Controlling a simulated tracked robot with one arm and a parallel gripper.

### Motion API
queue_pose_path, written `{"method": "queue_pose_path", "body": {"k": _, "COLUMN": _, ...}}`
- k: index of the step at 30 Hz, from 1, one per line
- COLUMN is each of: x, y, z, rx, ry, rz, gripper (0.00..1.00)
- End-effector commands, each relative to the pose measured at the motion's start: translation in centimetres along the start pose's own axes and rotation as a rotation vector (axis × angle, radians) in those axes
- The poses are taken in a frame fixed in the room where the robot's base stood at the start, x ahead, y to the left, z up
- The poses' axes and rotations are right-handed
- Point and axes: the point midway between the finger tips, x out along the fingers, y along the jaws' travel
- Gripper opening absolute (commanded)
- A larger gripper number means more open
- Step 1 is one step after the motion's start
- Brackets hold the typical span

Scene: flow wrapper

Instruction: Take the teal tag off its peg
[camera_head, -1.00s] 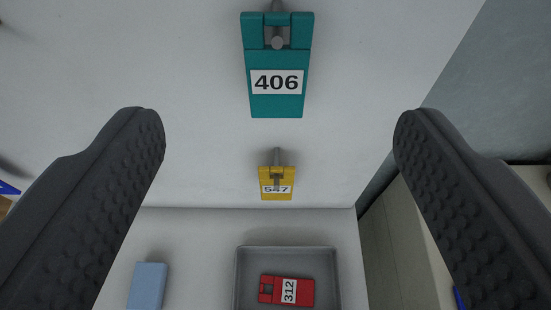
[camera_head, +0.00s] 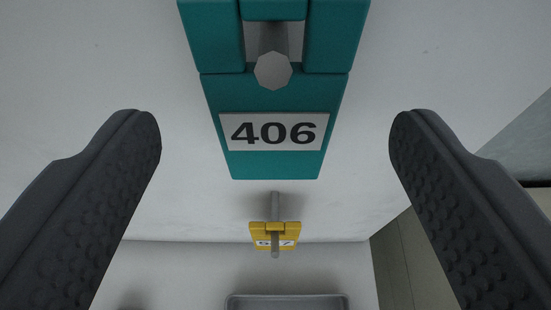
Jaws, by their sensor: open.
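The teal tag (camera_head: 277,164) carries a white label reading 406. It hangs on a grey peg (camera_head: 273,70) that passes through the opening in its upper part. The tag's top edge is cut off by the picture. My gripper (camera_head: 275,135) is open and empty. One finger is on each side of the tag in the picture, with clear space between each finger and the tag. I cannot tell how far the tag lies beyond the fingertips.
A yellow tag (camera_head: 288,230) hangs on another peg (camera_head: 275,205) below the teal one. The rim of a grey tray (camera_head: 287,299) shows at the bottom edge. A beige block-like surface (camera_head: 415,260) stands at the lower right. The pale wall (camera_head: 110,60) around the teal tag is clear.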

Motion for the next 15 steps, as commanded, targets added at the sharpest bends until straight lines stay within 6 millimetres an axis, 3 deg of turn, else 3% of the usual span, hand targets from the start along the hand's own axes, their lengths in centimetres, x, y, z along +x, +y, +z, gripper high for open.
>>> {"method": "queue_pose_path", "body": {"k": 6, "x": 2.6, "y": 0.0, "z": -0.1, "rx": 0.000, "ry": 0.000, "rz": 0.000, "gripper": 0.71}}
{"method": "queue_pose_path", "body": {"k": 15, "x": 4.5, "y": -0.1, "z": 0.1, "rx": -0.001, "ry": -0.001, "rz": -0.001, "gripper": 0.71}}
